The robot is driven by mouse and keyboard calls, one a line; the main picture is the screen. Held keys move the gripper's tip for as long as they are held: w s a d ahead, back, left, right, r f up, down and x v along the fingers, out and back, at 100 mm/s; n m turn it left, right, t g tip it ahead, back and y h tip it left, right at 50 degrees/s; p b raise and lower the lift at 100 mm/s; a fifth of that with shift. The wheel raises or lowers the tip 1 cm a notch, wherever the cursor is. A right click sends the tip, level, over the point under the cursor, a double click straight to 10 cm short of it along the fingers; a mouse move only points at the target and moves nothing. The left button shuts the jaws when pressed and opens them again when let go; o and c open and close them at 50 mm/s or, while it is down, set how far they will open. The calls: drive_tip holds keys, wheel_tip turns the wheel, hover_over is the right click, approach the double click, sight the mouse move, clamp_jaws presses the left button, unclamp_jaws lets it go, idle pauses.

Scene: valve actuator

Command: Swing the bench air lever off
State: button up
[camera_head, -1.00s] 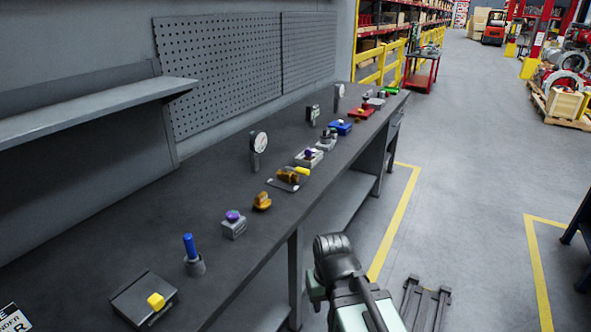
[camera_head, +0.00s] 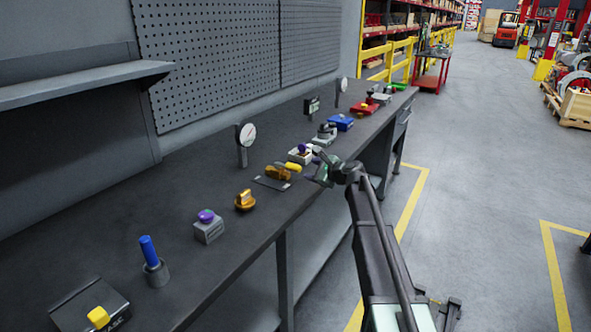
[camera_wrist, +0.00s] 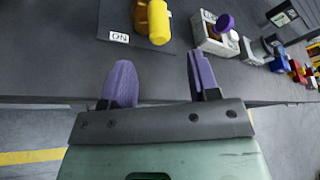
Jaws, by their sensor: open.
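The air lever is a brass valve body (camera_head: 277,173) with a yellow handle (camera_head: 293,167), on a flat dark plate on the bench. In the wrist view the yellow handle (camera_wrist: 159,24) is at the top, with the brass body (camera_wrist: 141,14) to its left and an "ON" label (camera_wrist: 119,38) beside it. My gripper (camera_head: 314,167) is at the bench's front edge, just right of the yellow handle and apart from it. In the wrist view its two purple fingers (camera_wrist: 160,66) are spread with nothing between them, pointing towards the bench.
A grey box with a purple knob (camera_wrist: 215,35) stands close right of the lever. A gauge (camera_head: 245,140) stands behind it. An orange knob (camera_head: 245,201), a second purple-knob box (camera_head: 208,228) and a blue stick (camera_head: 150,255) line the nearer bench.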

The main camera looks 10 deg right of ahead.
sight(299, 169)
drive_tip(key=b+x, duration=0.3)
drive_tip(key=x, duration=0.7)
drive_tip(key=shift+a+f, duration=0.15)
clamp_jaws()
